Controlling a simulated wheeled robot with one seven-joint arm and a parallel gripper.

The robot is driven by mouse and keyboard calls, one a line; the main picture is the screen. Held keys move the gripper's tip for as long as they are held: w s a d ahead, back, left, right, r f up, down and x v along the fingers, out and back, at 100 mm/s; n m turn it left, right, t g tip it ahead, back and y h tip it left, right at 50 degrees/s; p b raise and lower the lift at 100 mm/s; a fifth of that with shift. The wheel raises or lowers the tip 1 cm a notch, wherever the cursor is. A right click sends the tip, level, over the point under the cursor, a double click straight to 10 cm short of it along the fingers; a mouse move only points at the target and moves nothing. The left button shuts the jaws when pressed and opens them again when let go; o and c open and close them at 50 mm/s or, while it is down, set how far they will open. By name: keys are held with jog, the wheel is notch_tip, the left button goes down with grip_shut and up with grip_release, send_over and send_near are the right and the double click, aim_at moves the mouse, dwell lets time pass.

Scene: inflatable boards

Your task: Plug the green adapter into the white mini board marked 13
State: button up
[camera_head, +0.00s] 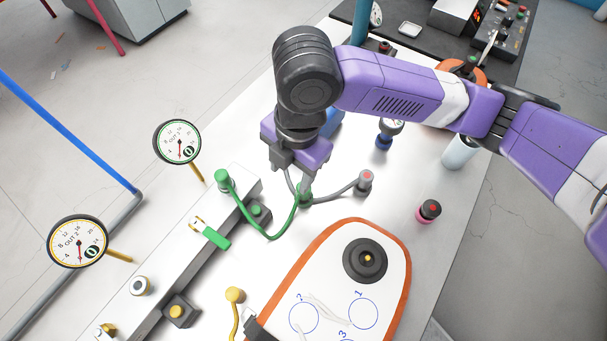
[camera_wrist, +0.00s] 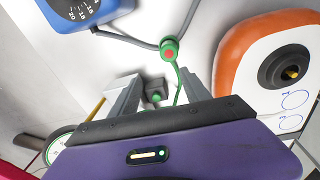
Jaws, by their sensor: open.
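The green adapter (camera_head: 305,197) stands on the table below my gripper, at the end of a green hose. In the wrist view the adapter (camera_wrist: 169,48) has a red centre and lies just beyond my fingertips. My gripper (camera_head: 297,180) is open, and its two fingers (camera_wrist: 162,76) point toward the adapter with the green hose running between them. The white board (camera_head: 325,270) with an orange rim lies to the right and nearer. It has a dark round valve (camera_head: 366,260) with a yellow centre. Circles marked 1, 2 and 3 show on it; I cannot read a 13.
A metal rail (camera_head: 165,265) with a green fitting (camera_head: 222,178) and a green-handled lever (camera_head: 212,235) runs along the left. Two gauges (camera_head: 177,142) stand beyond it. A grey fitting (camera_head: 366,180) and a pink-and-black one (camera_head: 429,210) stand right. Bare table lies between adapter and board.

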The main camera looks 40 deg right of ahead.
jog(key=shift+s+d+n+g+h, duration=0.4)
jog(key=shift+s+d, duration=0.35)
jog(key=shift+d, duration=0.1)
jog(key=shift+s+d+f, duration=0.1)
jog(key=shift+d+f, duration=0.05)
jog(key=shift+f, duration=0.05)
jog(key=shift+w+d+f+p, duration=0.1)
jog(key=shift+w+f+p, duration=0.1)
jog(key=shift+f, duration=1.7)
jog(key=shift+w+f+p, duration=0.1)
jog(key=shift+f+p, duration=0.05)
jog(key=shift+f, duration=1.7)
grip_shut()
